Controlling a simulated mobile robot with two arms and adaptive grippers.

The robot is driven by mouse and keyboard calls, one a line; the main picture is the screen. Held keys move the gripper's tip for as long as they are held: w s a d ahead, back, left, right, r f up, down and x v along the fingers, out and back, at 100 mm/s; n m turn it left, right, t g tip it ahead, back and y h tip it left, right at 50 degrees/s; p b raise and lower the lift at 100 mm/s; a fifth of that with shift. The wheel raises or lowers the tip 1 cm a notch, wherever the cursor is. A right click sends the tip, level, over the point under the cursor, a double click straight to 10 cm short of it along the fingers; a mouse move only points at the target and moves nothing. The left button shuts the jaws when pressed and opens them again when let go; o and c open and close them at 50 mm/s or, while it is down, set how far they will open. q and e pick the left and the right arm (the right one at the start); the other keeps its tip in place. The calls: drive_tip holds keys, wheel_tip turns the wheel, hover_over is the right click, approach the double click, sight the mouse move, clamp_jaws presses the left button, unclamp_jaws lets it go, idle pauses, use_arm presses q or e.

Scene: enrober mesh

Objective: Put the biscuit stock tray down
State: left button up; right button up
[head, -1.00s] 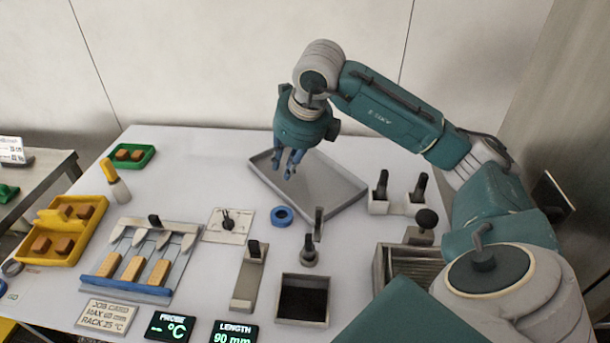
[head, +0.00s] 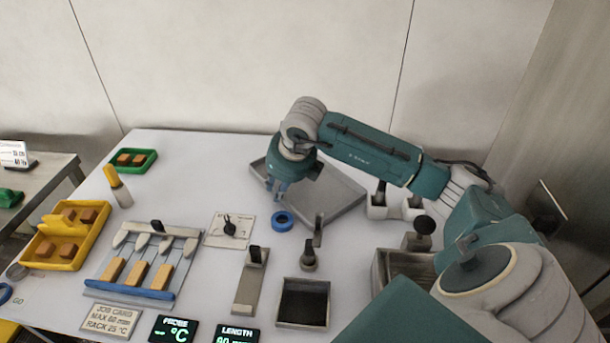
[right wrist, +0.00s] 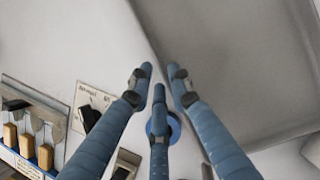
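A yellow tray (head: 38,262) with brown biscuit blocks and a raised middle handle rests on the table at the left. A smaller green tray (head: 147,164) with two brown blocks stands behind it. No label shows which is the stock tray. No gripper touches either. My right gripper (head: 279,193) hangs over the left part of an empty grey tray (head: 345,196). In the right wrist view its three blue fingers (right wrist: 159,80) are apart with nothing between them, beside the grey tray's edge (right wrist: 152,40). My left gripper is out of view.
A blue ring (head: 283,221) lies close below my right gripper. A rack (head: 125,290) with wooden blocks, a dark square bin (head: 303,303) and a slotted box (head: 405,262) stand nearer the front. Clear table lies between the green tray and grey tray.

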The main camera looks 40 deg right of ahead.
drive_tip(key=shift+w+f, duration=0.25)
drive_tip(key=shift+f, duration=0.35)
drive_tip(key=shift+r, duration=0.1)
clamp_jaws()
